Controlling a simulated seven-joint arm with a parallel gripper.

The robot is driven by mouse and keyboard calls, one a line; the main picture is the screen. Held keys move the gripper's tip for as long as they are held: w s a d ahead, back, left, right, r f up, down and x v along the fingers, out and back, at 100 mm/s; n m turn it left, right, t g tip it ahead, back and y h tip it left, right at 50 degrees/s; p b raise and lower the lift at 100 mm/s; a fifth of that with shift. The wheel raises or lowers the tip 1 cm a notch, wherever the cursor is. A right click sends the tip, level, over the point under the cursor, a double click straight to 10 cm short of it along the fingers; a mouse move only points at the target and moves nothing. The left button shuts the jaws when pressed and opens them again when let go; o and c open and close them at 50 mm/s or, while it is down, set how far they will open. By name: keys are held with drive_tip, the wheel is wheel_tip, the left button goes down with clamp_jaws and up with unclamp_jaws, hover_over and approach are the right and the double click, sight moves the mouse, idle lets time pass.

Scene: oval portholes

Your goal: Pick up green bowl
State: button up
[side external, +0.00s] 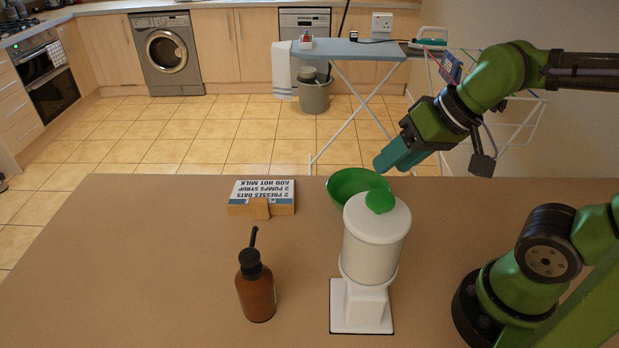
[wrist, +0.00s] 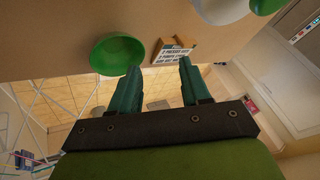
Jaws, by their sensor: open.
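The green bowl (side external: 352,184) stands on the table near its far edge, behind the white dispenser, which hides part of it in the side external view. It also shows in the wrist view (wrist: 117,54), left of and beyond my fingertips. My gripper (side external: 385,166) is above the table's far edge, up and to the right of the bowl in the side view, tilted down towards it. In the wrist view its two teal fingers (wrist: 159,68) are apart with nothing between them. The gripper appears not to touch the bowl.
A white dispenser with a green knob (side external: 372,245) stands in front of the bowl. A brown pump bottle (side external: 256,288) stands to its left. A recipe card on a wooden holder (side external: 262,197) is left of the bowl. The table's left part (side external: 130,260) is clear.

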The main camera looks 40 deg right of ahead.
drive_tip(key=w+a+f+n+g+h, duration=0.45)
drive_tip(key=w+f+g, duration=0.2)
drive_tip(key=w, duration=0.35)
drive_tip(key=h, duration=0.3)
approach(341, 205)
drive_tip(key=shift+m+t, duration=0.25)
drive_tip(key=shift+m, duration=0.1)
drive_tip(key=shift+w+d+x, duration=0.1)
drive_tip(key=shift+w+x, duration=0.05)
drive_tip(key=shift+x, duration=2.95)
drive_tip(key=shift+w+d+x, duration=0.1)
drive_tip(key=shift+w+x, duration=0.05)
drive_tip(key=shift+x, duration=3)
drive_tip(key=shift+r, duration=0.2)
drive_tip(key=shift+c, duration=0.2)
clamp_jaws()
